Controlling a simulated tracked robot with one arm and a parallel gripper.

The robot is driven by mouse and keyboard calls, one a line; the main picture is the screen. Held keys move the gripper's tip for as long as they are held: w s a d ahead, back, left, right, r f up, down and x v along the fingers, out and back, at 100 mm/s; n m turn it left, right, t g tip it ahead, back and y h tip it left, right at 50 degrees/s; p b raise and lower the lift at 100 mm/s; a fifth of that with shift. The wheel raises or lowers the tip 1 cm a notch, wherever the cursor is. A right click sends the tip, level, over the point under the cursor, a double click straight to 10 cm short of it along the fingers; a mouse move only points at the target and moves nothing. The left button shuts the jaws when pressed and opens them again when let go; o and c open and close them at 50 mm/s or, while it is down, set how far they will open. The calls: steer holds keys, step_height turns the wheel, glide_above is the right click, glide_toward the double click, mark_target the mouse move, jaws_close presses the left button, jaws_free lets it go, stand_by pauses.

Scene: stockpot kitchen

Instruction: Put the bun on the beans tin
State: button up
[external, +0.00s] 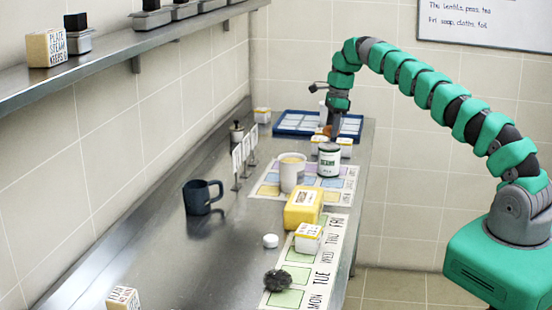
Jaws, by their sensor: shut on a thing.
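The beans tin (328,161) is a white can with a dark green label and a dark top, standing upright on the patterned mat at the far part of the counter. My gripper (334,127) points down just behind and above the tin and is shut. A small orange-brown thing, seemingly the bun (325,131), shows at the fingers, partly hidden. It appears behind the tin, apart from its top.
Small white-and-yellow boxes (344,147) stand close behind the tin. A white cup (291,173) stands left of it, and a yellow box (303,208) in front. A blue tray (290,126) lies behind. A dark mug (199,197) stands at left; the near-left counter is mostly clear.

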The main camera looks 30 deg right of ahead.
steer(key=shift+w, duration=0.3)
steer(key=shift+f+p, duration=0.5)
steer(key=shift+f, duration=1.3)
steer(key=o, duration=1)
steer(key=shift+f, duration=0.1)
steer(key=shift+c, duration=0.2)
steer(key=r, duration=0.5)
steer(key=d+r, duration=0.1)
steer(key=r, duration=0.2)
steer(key=shift+s+b, duration=0.2)
steer(key=shift+b, duration=0.2)
steer(key=shift+s+d+r+p, duration=0.1)
steer(key=shift+d+r+p, duration=0.1)
steer(key=shift+r+p, duration=0.55)
steer(key=shift+s+d+r+p, duration=0.1)
steer(key=shift+d+r+p, duration=0.1)
steer(key=shift+r, duration=0.95)
steer(key=shift+a+r, duration=0.1)
steer(key=shift+r, duration=0.05)
